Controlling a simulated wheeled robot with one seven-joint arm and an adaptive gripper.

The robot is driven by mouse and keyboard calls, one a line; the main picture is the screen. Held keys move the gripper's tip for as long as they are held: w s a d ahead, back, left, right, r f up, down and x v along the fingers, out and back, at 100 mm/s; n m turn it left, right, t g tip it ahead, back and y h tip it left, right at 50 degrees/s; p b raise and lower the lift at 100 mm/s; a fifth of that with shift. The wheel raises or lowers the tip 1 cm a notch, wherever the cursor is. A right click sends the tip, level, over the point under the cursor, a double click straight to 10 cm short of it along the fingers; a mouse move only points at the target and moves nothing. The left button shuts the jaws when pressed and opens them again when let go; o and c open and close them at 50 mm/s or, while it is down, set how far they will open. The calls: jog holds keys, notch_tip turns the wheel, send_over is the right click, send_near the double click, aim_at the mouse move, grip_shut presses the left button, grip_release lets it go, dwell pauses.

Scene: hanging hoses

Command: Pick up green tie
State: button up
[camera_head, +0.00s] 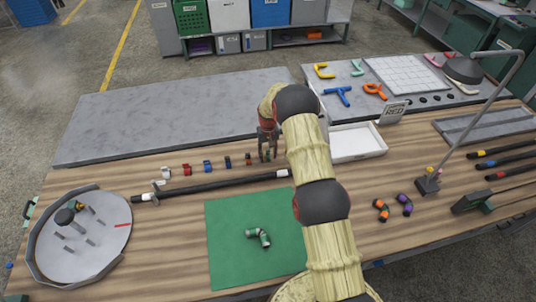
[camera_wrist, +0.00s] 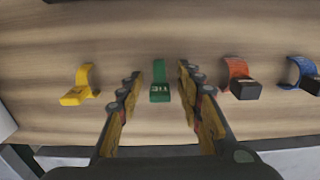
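In the wrist view a green tie (camera_wrist: 160,82), a curved strap with a small labelled block, sits on the wooden table between the two fingers of my gripper (camera_wrist: 160,76). The fingers are spread, with a gap on each side of the tie. In the head view my gripper (camera_head: 267,143) points down at the right end of a row of ties. The green tie (camera_head: 267,155) shows there only as a small patch, partly covered by the fingers.
In the wrist view an orange tie (camera_wrist: 239,79) and a blue tie (camera_wrist: 303,74) lie to the right, and a yellow tie (camera_wrist: 81,86) to the left. A dark hose (camera_head: 215,185) lies in front of the row. A white tray (camera_head: 355,142) stands right of my arm.

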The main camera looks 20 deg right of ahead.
aim_at(269, 150)
jog(key=shift+c, duration=1.2)
jog(key=c, duration=0.5)
jog(key=shift+r, duration=0.15)
jog(key=shift+r, duration=0.25)
jog(key=r, duration=0.3)
jog(key=shift+s, duration=0.2)
jog(key=shift+c, duration=0.2)
jog(key=s+r, duration=0.9)
jog(key=s, duration=0.4)
jog(key=shift+s+d+r+p, duration=0.15)
jog(key=shift+s+p, duration=0.15)
jog(key=shift+p, duration=0.15)
